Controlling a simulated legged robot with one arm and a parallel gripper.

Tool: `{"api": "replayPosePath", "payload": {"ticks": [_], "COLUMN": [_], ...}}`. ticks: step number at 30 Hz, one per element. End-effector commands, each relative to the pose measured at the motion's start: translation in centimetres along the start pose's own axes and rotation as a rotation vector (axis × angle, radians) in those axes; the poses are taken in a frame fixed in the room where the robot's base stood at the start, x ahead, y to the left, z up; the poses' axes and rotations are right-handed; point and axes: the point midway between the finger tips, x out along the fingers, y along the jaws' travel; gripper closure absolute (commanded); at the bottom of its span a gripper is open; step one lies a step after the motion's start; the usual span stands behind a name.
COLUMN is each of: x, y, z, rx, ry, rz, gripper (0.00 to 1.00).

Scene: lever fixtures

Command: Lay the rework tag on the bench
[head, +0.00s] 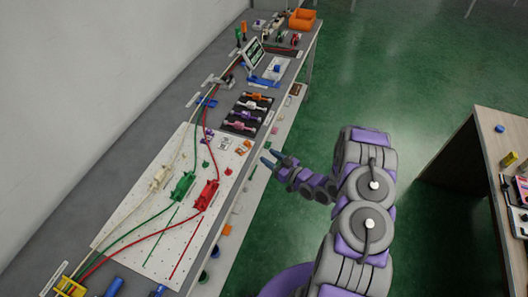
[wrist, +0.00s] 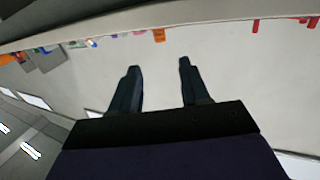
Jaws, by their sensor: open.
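My gripper (head: 270,158) is beside the front edge of the long grey bench (head: 196,262), pointing toward it. In the wrist view my gripper (wrist: 159,66) is open, with nothing between its two dark fingers. A small orange tag-like piece (wrist: 159,35) shows beyond the fingertips, apart from them, at the edge of a pale surface. Small pale and orange labelled pieces (head: 225,143) lie on the bench near the white perforated board. I cannot tell which piece is the rework tag.
Green (head: 183,186) and red (head: 206,195) lever fixtures with cables stand on the perforated board (head: 135,215). A black rack (head: 246,114) and an orange bin (head: 302,20) are farther along. Small items line a pale ledge below the bench front. Another table (head: 480,150) stands right.

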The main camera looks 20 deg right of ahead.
Motion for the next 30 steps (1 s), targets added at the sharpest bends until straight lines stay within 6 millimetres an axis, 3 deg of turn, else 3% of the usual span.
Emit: {"api": "replayPosePath", "payload": {"ticks": [9,16,22,30], "x": [-0.7,0.2,-0.4,-3.9], "y": [0.2,3.0,6.1,7.9], "z": [-0.1,-1.3,-4.2,-10.0], "rx": [-0.012,-0.111,-0.194,-0.218], "ry": [-0.021,-0.242,-0.49,-0.781], "rz": [0.001,0.039,0.13,0.293], "gripper": [0.54,0.54,0.54,0.54]}}
